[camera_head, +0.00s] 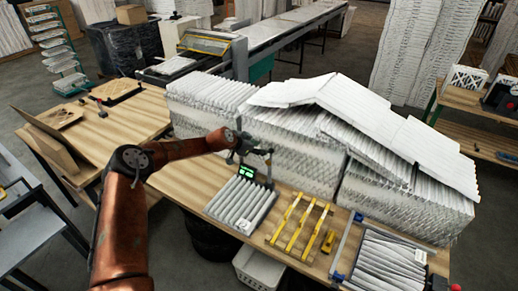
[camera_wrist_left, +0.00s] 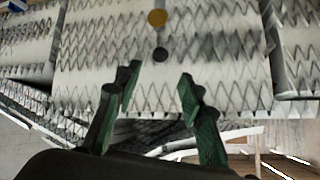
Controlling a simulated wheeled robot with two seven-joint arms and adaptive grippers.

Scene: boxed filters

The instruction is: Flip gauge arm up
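My right gripper is not in view.
Tall stacks of white pleated filters (camera_head: 300,150) stand close behind the gauge. A yellow slatted frame (camera_head: 297,222) and a small yellow tool (camera_head: 328,241) lie to its right, then a framed filter tray (camera_head: 346,246).

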